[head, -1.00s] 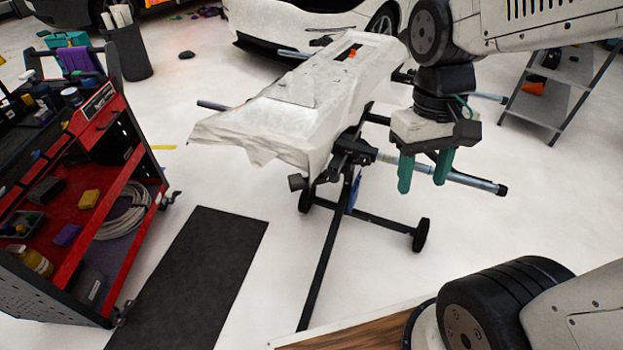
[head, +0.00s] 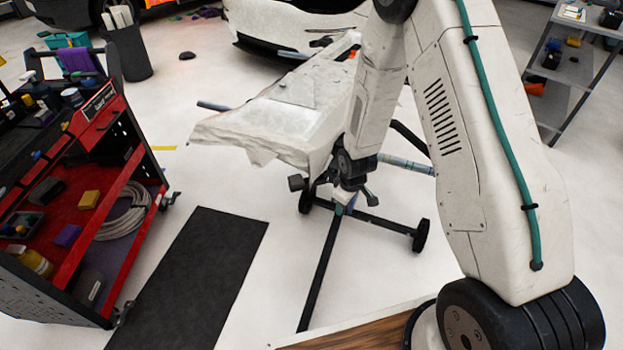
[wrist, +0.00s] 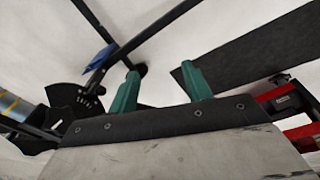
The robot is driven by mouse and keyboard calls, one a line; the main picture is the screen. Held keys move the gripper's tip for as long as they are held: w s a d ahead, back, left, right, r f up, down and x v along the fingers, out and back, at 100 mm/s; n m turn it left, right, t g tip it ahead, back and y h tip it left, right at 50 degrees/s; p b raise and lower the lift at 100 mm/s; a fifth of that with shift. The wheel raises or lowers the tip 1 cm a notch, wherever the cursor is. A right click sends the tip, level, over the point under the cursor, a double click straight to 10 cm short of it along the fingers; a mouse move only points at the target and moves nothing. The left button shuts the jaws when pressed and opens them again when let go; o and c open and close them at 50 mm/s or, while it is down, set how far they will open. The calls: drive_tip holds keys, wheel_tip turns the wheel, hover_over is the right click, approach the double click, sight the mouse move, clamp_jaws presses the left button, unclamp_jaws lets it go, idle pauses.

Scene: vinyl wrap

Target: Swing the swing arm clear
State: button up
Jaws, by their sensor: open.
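The swing arm, a silver tube (head: 408,164) on the stand, shows in the head view just right of my forearm; its far end is hidden behind my arm. In the wrist view a silver tube with a yellow band (wrist: 12,106) enters at the left edge, beside a black perforated bracket (wrist: 78,108). My gripper (wrist: 160,88) is open, its two green fingers apart with nothing between them. The tube lies left of the fingers, not between them.
A white-wrapped panel (head: 270,120) lies on the stand, close to my forearm. The stand's black legs (head: 322,262) and wheel (head: 421,235) spread below. A red tool cart (head: 75,235) stands left, a dark mat (head: 190,285) on the floor, grey shelves (head: 570,75) at upper right.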

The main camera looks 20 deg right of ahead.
drive_tip(key=w+a+f+n+t, duration=0.1)
drive_tip(key=w+f+n+t, duration=0.25)
drive_tip(key=f, duration=0.85)
drive_tip(key=n+t+y, duration=0.4)
drive_tip(key=n+t, duration=0.5)
drive_tip(key=t, duration=0.3)
approach(312, 178)
drive_tip(key=w, duration=0.1)
drive_tip(key=w+f, duration=0.2)
drive_tip(key=shift+w+a, duration=0.15)
drive_tip(key=shift+a, duration=0.1)
drive_tip(key=shift+w+r+n, duration=0.15)
drive_tip(key=shift+n, duration=0.1)
drive_tip(key=shift+w+a, duration=0.15)
drive_tip(key=shift+w, duration=0.25)
drive_tip(key=x, duration=0.6)
drive_tip(key=shift+w, duration=0.4)
